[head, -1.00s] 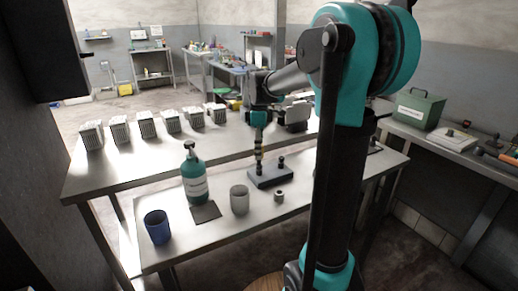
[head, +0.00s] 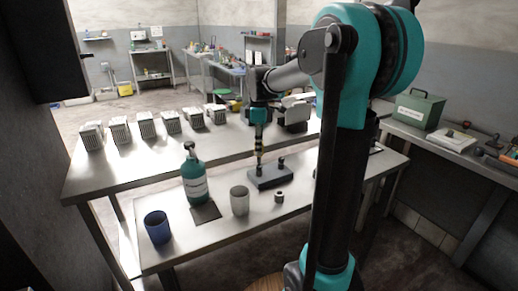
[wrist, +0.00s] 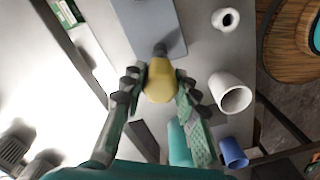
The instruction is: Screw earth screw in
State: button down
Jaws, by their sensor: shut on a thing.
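My gripper (head: 259,146) is shut on a yellow-and-black tool (head: 259,155), held upright over the left part of a dark grey block (head: 272,179). In the wrist view my gripper (wrist: 158,84) has a finger on each side of the tool's yellow handle (wrist: 160,82). Its dark end points toward the block's flat grey top (wrist: 160,18). A short dark post (head: 281,162) stands on the block's right side. I cannot make out the earth screw; the tool hides the spot beneath it. I cannot tell whether the tip touches anything.
Several finned grey blocks (head: 146,124) line the table behind. A green box (head: 416,108) stands right.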

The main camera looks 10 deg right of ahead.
jog(key=shift+r, duration=2.35)
